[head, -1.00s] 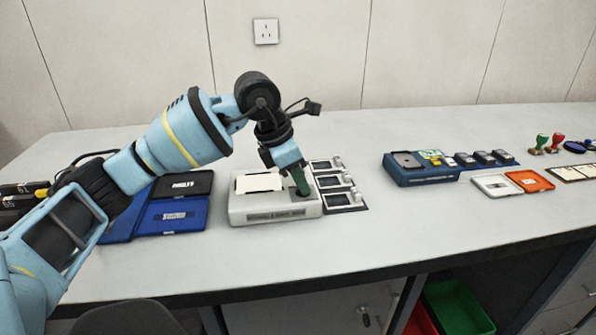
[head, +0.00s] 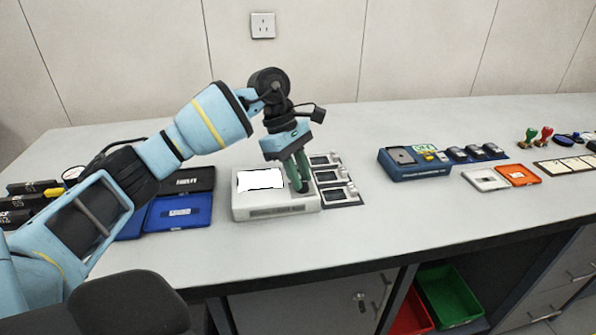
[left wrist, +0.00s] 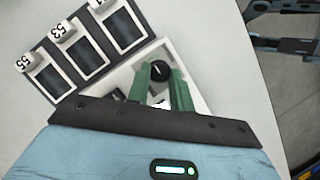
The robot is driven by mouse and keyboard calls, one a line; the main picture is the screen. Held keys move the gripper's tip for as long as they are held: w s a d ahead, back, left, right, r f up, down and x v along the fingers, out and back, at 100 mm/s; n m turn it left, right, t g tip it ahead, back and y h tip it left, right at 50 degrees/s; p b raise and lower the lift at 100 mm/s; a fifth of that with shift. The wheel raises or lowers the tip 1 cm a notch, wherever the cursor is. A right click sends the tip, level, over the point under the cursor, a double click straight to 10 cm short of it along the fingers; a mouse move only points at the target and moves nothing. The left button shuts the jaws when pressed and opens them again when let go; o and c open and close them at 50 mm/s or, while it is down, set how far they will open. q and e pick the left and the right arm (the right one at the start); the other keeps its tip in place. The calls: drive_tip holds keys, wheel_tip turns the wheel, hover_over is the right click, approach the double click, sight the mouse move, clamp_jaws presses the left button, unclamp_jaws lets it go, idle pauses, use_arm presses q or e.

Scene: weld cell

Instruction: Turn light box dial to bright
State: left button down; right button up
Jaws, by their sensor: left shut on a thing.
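The light box (head: 275,211) is a pale grey box on the bench, left of centre in the head view. Its window (head: 260,179) glows plain white. My left gripper (head: 300,186) points down at the box's right part, its green fingers shut on the dial. In the left wrist view the dial (left wrist: 160,71) is a black round knob with a white pointer mark, between the green fingertips (left wrist: 163,82). In the head view the fingers hide the dial. My right gripper is not in view.
Numbered film frames (head: 336,182) lie close to the right of the light box. Blue cases (head: 180,212) lie to its left. A blue device (head: 413,165) with several small dark blocks stands further right. The bench front between them is clear.

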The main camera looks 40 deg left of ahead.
use_arm(q)
drive_tip(key=shift+m+g, duration=0.4)
drive_tip(key=shift+m, duration=0.4)
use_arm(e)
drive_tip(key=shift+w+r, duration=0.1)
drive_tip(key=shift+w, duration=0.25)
use_arm(q)
drive_tip(key=c, duration=1.2)
unclamp_jaws()
drive_tip(key=shift+c, duration=0.2)
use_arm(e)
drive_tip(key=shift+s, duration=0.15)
